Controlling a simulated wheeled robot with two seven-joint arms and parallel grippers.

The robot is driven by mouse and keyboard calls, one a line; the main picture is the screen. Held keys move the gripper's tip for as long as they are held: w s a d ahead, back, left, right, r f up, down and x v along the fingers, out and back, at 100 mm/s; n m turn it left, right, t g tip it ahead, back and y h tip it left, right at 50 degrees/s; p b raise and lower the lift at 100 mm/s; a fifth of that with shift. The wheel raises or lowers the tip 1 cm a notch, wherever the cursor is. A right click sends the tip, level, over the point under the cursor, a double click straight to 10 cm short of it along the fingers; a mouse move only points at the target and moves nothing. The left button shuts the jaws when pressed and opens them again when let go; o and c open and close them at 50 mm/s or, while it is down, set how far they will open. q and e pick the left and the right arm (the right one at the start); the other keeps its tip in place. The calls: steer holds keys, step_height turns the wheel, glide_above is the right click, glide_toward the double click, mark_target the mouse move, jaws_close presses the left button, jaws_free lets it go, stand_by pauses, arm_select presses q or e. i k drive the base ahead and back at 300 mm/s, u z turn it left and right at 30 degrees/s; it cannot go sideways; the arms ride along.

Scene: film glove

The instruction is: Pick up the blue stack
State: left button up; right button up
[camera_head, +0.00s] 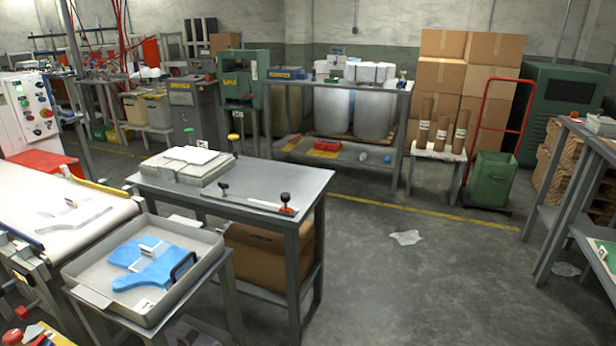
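The blue stack (150,262) lies flat in a shallow grey metal tray (205,243). It looks like blue film cut in a glove shape. A small white upright piece stands on its middle, and a dark curved handle-like piece stands at its right side. The tray rests on a low metal stand at the lower left. Neither of my grippers shows in the head view.
A conveyor (88,203) with a white belt adjoins the tray on the left. A grey metal table (270,181) stands behind it, with a white pad (188,160) and a black-knobbed bar (245,198) on top. Open concrete floor (430,285) lies to the right, with scraps on it.

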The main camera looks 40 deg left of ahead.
mark_target(149, 261)
steer(key=u, duration=0.05)
steer(key=i, duration=1.8)
steer(key=u, duration=3.85)
